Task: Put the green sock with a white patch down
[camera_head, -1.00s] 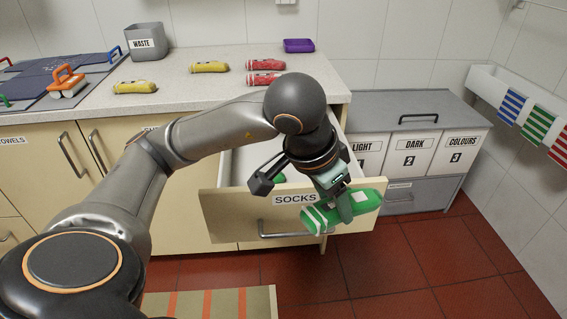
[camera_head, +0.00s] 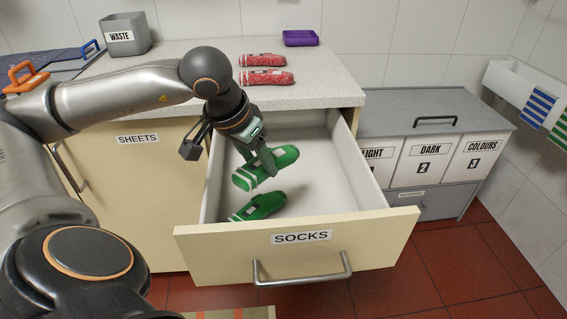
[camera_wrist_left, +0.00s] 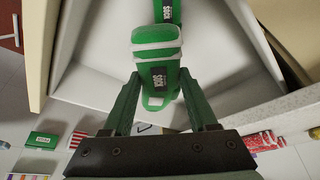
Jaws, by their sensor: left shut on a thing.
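My left gripper (camera_head: 268,160) is shut on a green sock (camera_head: 286,158) with white bands and a pale patch, held over the open socks drawer (camera_head: 205,250). In the left wrist view, the held sock (camera_wrist_left: 158,55) lies between the fingertips of the left gripper (camera_wrist_left: 160,76); a label-like patch shows on it. A second green sock (camera_head: 265,203) with white bands lies on the drawer floor, below and nearer the drawer front. It seems to show past the held sock in the wrist view (camera_wrist_left: 167,10). My right gripper is not in view.
The drawer's right side is bare. Two red rolled socks (camera_head: 265,77) and a purple item (camera_head: 300,38) lie on the counter (camera_head: 340,85). A waste bin (camera_head: 124,38) stands at the back left. Bins marked dark (camera_head: 428,160) and colours (camera_head: 474,155) are right of the drawer.

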